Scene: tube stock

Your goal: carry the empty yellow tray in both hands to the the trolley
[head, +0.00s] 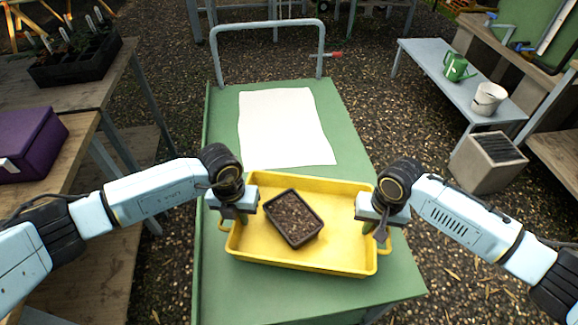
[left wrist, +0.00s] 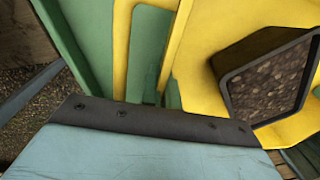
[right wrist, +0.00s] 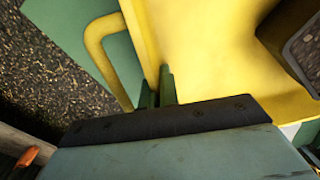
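The yellow tray (head: 340,255) is over the near part of the green-topped trolley (head: 225,290); I cannot tell whether it rests on it or hangs just above. It is not empty: a dark pot of soil (head: 293,218) sits inside, tilted in angle to the tray's sides. My left gripper (head: 240,212) is at the tray's left end wall and my right gripper (head: 376,218) at its right end wall. In the left wrist view (left wrist: 162,95) and right wrist view (right wrist: 156,92) the green fingers close on either side of the yellow wall, beside the loop handles.
A white sheet (head: 285,125) lies on the trolley's far part, before its grey push bar (head: 268,27). A wooden bench with a purple box (head: 30,143) stands left. A grey bench with a green watering can (head: 455,67) and a planter box (head: 488,163) stand right.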

